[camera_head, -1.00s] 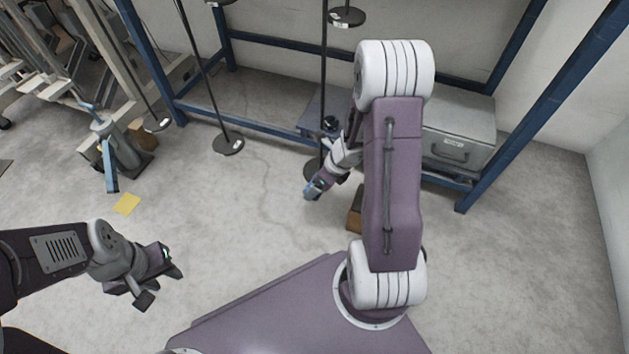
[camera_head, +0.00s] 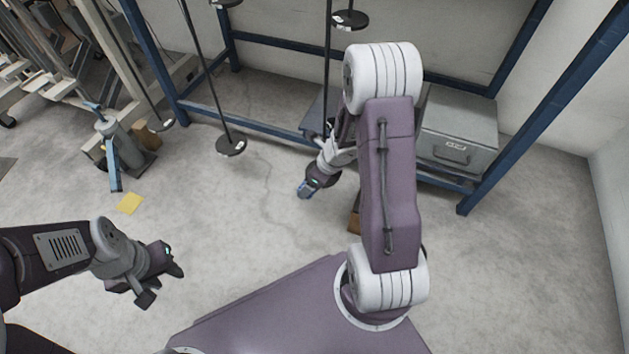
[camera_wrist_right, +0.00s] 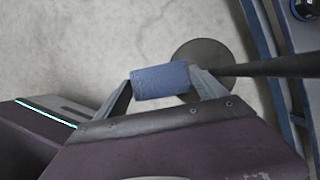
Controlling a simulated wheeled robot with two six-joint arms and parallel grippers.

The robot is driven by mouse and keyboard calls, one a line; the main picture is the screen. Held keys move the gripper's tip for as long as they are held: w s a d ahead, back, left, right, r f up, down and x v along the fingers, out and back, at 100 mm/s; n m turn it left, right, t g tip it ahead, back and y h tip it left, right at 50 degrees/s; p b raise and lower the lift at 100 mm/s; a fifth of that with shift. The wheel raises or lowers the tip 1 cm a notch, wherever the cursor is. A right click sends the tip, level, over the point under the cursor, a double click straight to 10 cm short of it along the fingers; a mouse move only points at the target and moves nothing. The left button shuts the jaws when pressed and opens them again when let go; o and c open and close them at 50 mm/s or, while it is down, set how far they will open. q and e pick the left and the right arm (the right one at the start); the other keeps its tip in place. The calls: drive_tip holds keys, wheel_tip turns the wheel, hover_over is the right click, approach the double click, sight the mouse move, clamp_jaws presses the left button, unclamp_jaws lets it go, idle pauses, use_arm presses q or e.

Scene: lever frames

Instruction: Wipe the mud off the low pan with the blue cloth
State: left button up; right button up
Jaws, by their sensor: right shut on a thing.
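My right gripper (camera_head: 306,188) is shut on the blue cloth (camera_wrist_right: 160,82), a small roll pinched between both fingertips in the right wrist view. Beyond the cloth in that view is a dark round plate (camera_wrist_right: 204,58) on a rod, partly hidden by a finger; contact cannot be told. Other black round plates on rods show at the left (camera_head: 231,146) and top (camera_head: 350,19). I cannot tell which is the low pan, and no mud is discernible. My left gripper (camera_head: 166,286) is open and empty over the floor.
A blue steel frame (camera_head: 262,130) stands behind the rods. A grey metal box (camera_head: 455,140) sits on it at right. A grey device with a blue lever (camera_head: 122,150) and a yellow sheet (camera_head: 130,203) are at left.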

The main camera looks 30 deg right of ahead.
drive_tip(key=shift+s+d, duration=0.1)
drive_tip(key=shift+s+d+b, duration=0.45)
drive_tip(key=shift+s+d, duration=0.35)
drive_tip(key=shift+s, duration=0.2)
drive_tip(key=shift+w+a, duration=0.1)
drive_tip(key=shift+w+a+p, duration=0.35)
drive_tip(key=shift+w+a, duration=0.45)
drive_tip(key=shift+w, duration=0.2)
drive_tip(key=shift+s+d+b, duration=0.3)
drive_tip(key=shift+s+d, duration=0.15)
drive_tip(key=shift+s, duration=0.1)
drive_tip(key=shift+f, duration=0.1)
